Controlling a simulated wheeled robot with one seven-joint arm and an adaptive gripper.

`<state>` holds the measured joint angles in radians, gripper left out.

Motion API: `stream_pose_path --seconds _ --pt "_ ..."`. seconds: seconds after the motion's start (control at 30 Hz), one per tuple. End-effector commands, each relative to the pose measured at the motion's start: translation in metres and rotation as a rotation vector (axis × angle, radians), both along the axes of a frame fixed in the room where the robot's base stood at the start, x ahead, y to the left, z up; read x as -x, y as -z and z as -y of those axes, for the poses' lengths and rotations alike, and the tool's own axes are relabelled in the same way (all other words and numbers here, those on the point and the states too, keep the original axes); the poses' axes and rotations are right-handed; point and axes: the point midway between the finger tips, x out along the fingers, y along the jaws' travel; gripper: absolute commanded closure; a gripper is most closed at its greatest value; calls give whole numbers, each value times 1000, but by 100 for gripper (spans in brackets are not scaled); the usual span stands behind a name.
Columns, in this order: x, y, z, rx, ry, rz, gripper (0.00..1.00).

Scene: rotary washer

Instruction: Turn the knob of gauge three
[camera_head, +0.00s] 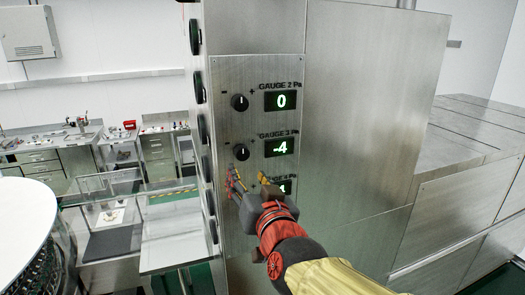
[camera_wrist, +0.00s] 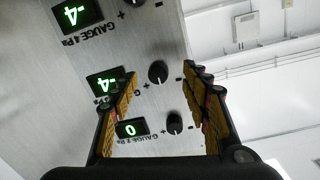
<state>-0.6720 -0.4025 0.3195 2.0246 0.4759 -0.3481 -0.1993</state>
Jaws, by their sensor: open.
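The gauge 3 knob (camera_head: 241,152) is a small black dial on the metal panel (camera_head: 228,75), left of a green display (camera_head: 281,146) reading -4. In the wrist view, which is upside down, the gauge 3 knob (camera_wrist: 158,72) appears between my fingertips. My gripper (camera_head: 250,180) is open and empty, with yellow-padded fingers, just below that knob in the head view. In the wrist view my gripper (camera_wrist: 161,80) shows its two fingers on either side of the knob. No finger visibly touches it; the remaining distance is unclear.
Above is the gauge 2 knob (camera_head: 240,102) with a display (camera_head: 282,100) reading 0. The gauge 4 display (camera_head: 283,187) is partly hidden by my gripper in the head view; it reads -4 in the wrist view (camera_wrist: 78,13). Black round parts line the cabinet's left side.

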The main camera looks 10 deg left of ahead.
Motion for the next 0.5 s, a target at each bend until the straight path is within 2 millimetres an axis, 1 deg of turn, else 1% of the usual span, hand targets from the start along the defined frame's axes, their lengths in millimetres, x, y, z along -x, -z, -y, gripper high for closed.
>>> stream_pose_path --seconds 0.1,0.17,0.27,0.5 --pt "-4 -12 6 -17 27 47 53" --pt "-7 -16 6 -16 33 59 53" --pt "-15 -16 2 -11 33 61 53" --pt "-46 -16 -14 -10 31 60 53"
